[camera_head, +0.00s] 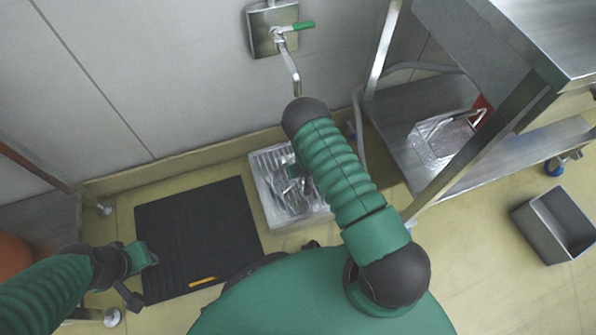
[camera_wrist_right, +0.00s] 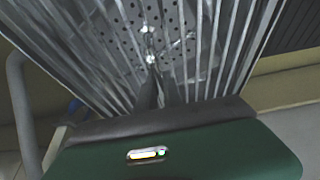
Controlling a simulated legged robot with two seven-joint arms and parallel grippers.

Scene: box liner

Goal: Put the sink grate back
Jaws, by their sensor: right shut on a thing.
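The floor sink (camera_head: 260,192) is a pale square basin set by the wall, partly hidden by my right arm. Shiny metal bars of the sink grate (camera_head: 291,198) show at the basin in the head view. In the right wrist view the grate (camera_wrist_right: 213,50) spreads as long metal bars, with a dark-holed perforated surface behind them. Whether the grate is seated or held above the basin I cannot tell. My left gripper (camera_head: 138,276) is over the mat's left edge, apart from the grate; its jaw opening is unclear.
A black mat (camera_head: 195,235) with a yellow object (camera_head: 204,282) lies left of the sink. A wall tap (camera_head: 287,60) with a green handle is above. A metal shelf (camera_head: 405,150) with a wire-handled tray (camera_head: 437,143) stands right. A grey bin (camera_head: 548,225) is far right.

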